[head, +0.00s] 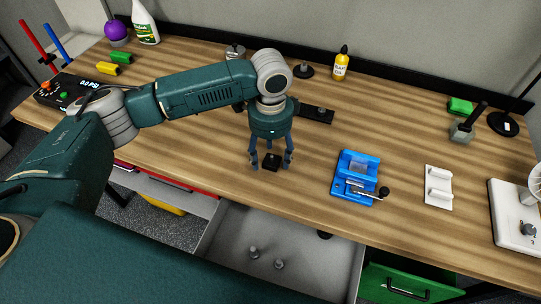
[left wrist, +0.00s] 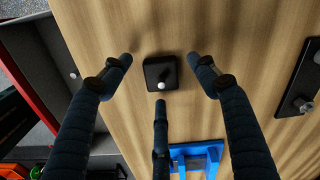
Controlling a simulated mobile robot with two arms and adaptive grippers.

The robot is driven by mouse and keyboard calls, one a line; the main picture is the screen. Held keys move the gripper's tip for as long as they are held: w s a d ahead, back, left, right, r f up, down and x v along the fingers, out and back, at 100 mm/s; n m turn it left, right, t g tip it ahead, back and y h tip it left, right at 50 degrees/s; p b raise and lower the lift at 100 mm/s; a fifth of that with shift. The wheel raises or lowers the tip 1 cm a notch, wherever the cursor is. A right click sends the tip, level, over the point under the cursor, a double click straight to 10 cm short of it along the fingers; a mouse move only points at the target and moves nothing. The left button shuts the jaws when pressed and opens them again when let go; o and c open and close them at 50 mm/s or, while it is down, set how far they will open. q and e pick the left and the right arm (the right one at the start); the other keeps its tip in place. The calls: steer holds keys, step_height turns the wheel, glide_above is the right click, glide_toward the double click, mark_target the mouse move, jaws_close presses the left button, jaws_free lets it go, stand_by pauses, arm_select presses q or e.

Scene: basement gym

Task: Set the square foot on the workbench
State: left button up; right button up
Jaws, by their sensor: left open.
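The square foot (head: 271,161), a small black square block with a short dark stem, sits on the wooden workbench (head: 215,150) near its front edge. In the left wrist view the foot (left wrist: 160,73) shows near the middle, with a small white dot at its lower side. My left gripper (head: 270,166) is open above the foot, its three fingers spread around it. In the left wrist view the fingers (left wrist: 160,80) look apart from the block, with nothing held. My right gripper is in neither view.
A blue vise-like fixture (head: 338,185) stands right of the foot, and a white bracket (head: 438,198) beyond it. A dark plate (head: 317,115) lies behind. An open grey drawer (head: 300,225) with small metal parts is below the front edge. Bare wood lies left of the foot.

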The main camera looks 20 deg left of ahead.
mark_target(271, 156)
arm_select(q)
step_height(271, 156, up, 12)
steer(key=b, duration=0.1)
steer(key=shift+f+b, duration=0.2)
steer(key=shift+b, duration=0.15)
steer(key=shift+f, duration=0.1)
